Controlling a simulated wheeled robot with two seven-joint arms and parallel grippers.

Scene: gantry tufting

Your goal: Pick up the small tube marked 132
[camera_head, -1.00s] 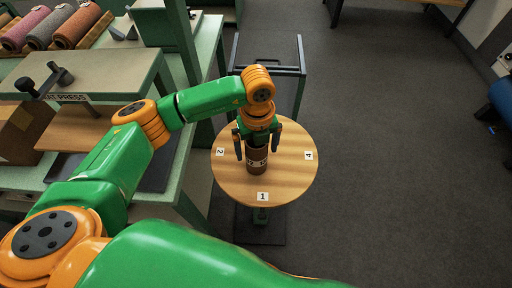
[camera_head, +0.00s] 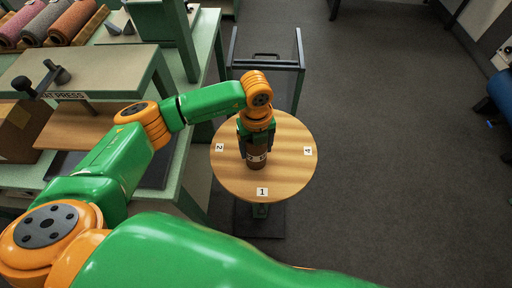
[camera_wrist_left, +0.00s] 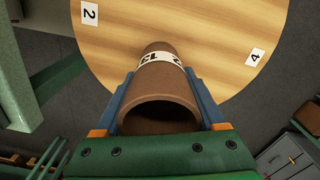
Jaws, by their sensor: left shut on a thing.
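The small brown tube (camera_head: 257,158) stands upright on the round wooden table (camera_head: 290,178), near its middle. A white label band with dark digits goes around it; the digits are only partly readable. My left gripper (camera_head: 257,148) comes down over the tube from above and is shut on it, one finger on each side. In the left wrist view the tube (camera_wrist_left: 160,98) shows its open hollow end between the two fingers. The tube's base appears to be at the tabletop. My right gripper is not in view.
The round table carries number cards, among them 1 (camera_head: 262,191), 2 (camera_head: 219,147) and 4 (camera_head: 308,151). A green bench with a heat press (camera_head: 85,75) stands at left, with rolled carpets (camera_head: 45,25) behind. A dark-framed cart (camera_head: 266,65) stands behind the table.

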